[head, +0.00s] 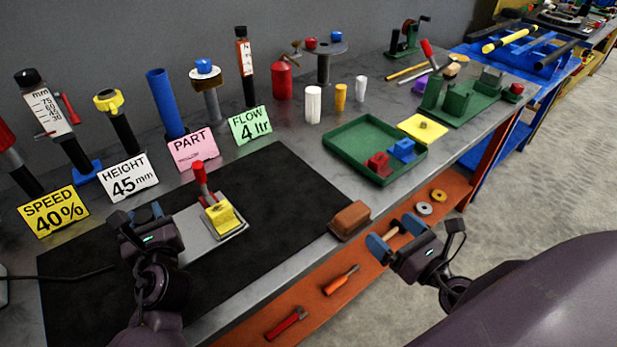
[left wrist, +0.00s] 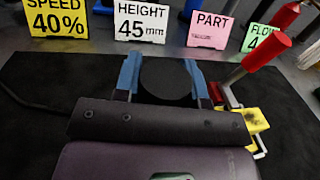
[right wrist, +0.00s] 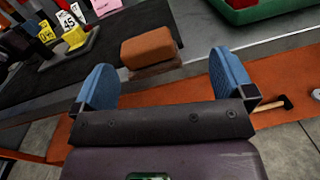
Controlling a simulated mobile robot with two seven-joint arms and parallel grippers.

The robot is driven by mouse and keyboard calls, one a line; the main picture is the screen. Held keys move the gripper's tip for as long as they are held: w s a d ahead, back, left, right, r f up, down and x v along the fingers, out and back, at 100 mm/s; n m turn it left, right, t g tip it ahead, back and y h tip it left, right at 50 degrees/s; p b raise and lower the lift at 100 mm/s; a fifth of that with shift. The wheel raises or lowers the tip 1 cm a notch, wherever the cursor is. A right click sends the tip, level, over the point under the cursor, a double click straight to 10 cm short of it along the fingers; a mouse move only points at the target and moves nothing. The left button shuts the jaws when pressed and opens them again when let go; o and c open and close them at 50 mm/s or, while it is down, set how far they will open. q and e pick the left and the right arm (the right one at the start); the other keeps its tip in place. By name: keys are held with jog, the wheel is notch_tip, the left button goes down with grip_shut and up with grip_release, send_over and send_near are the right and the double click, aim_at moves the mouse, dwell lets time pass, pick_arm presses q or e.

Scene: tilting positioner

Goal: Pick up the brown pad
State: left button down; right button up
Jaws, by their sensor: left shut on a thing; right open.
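The brown pad (head: 350,217) is a rounded block at the front edge of the grey table, just off the black mat's right corner. It also shows in the right wrist view (right wrist: 148,47), ahead of my right gripper (right wrist: 166,80). My right gripper (head: 396,237) is open and empty, off the table's front edge, to the right of the pad and apart from it. My left gripper (head: 148,213) is over the black mat, left of the yellow clamp block. In the left wrist view its blue fingers (left wrist: 162,80) are shut on a dark round thing (left wrist: 166,82).
A red-handled clamp (head: 200,180) with a yellow block (head: 219,216) stands on a grey plate beside my left gripper. A green tray (head: 345,147) lies behind the pad. Signs and tools line the back. An orange lower shelf (head: 375,262) holds tools below the table edge.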

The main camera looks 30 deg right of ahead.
aim_at(361, 220)
jog(key=shift+w+a+f+n+y, duration=0.25)
jog(key=shift+w+a+n, duration=0.25)
jog(key=shift+w, duration=1)
jog(key=shift+w+a+f+n+y, duration=0.25)
jog(key=shift+w+a, duration=0.5)
jog(key=shift+w, duration=0.75)
jog(key=shift+w+a+f+n+y, duration=0.1)
jog(key=shift+w+a+n+y, duration=0.35)
jog(key=shift+w, duration=1.05)
jog(key=shift+a, duration=0.15)
jog(key=c, duration=0.8)
jog(key=shift+r, duration=0.1)
